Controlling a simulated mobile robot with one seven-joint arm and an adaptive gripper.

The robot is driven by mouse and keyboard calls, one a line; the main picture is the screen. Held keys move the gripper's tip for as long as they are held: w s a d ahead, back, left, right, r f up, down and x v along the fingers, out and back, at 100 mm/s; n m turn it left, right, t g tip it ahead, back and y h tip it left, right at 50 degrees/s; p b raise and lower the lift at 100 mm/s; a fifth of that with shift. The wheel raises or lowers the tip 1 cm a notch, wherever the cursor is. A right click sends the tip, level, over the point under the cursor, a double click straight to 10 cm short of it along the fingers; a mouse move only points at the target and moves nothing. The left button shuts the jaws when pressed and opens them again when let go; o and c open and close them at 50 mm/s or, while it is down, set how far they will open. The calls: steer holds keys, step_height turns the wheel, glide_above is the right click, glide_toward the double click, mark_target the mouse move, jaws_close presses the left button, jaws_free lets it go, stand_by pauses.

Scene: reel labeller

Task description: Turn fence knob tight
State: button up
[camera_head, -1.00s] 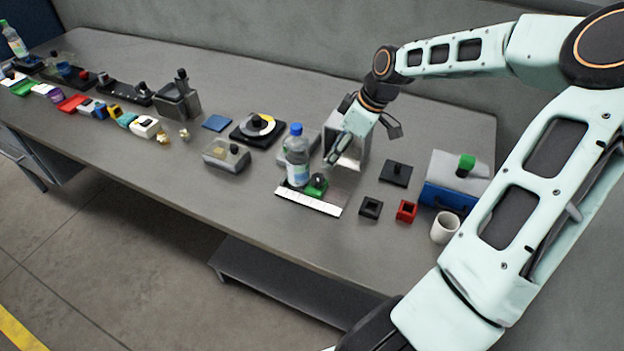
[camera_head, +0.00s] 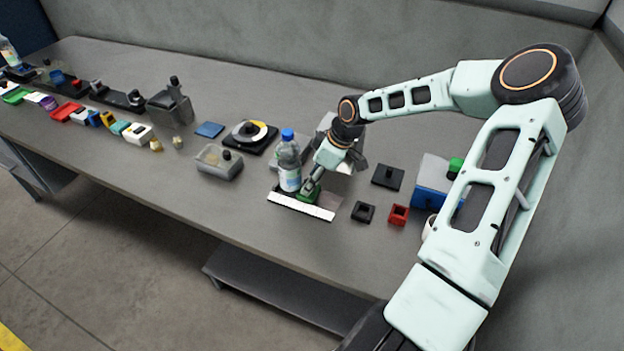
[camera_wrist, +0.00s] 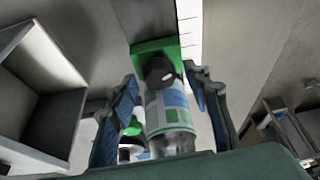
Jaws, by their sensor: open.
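The green fence block (camera_head: 306,198) sits on the white ruled strip (camera_head: 300,206) at the bench front. In the wrist view the green block (camera_wrist: 150,46) carries a round black fence knob (camera_wrist: 160,69). The knob is hidden behind my gripper in the head view. My gripper (camera_head: 308,189) is open, pointing down at the block. In the wrist view my gripper's fingertips (camera_wrist: 160,78) lie to either side of the knob, with gaps visible. I cannot tell how far down they reach around it.
A grey open box (camera_wrist: 45,95) is close by. Black (camera_head: 363,212) and red (camera_head: 398,215) square pieces lie to the right.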

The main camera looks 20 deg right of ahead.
steer(key=shift+f, duration=0.1)
steer(key=shift+c, duration=0.6)
steer(key=c, duration=1)
steer(key=shift+c, duration=0.2)
steer(key=shift+m+b, duration=0.3)
steer(key=shift+a+f+m+t+h+b, duration=0.1)
steer(key=shift+m+t+h+b, duration=0.3)
steer(key=shift+m+b, duration=0.65)
steer(key=shift+a+m+t+h+b, duration=0.1)
steer(key=shift+m+t+h+b, duration=0.3)
steer(key=shift+m+b, duration=0.85)
steer(key=shift+m+p, duration=0.35)
steer(key=shift+m, duration=0.05)
steer(key=o, duration=1.2)
steer(key=shift+c, duration=0.2)
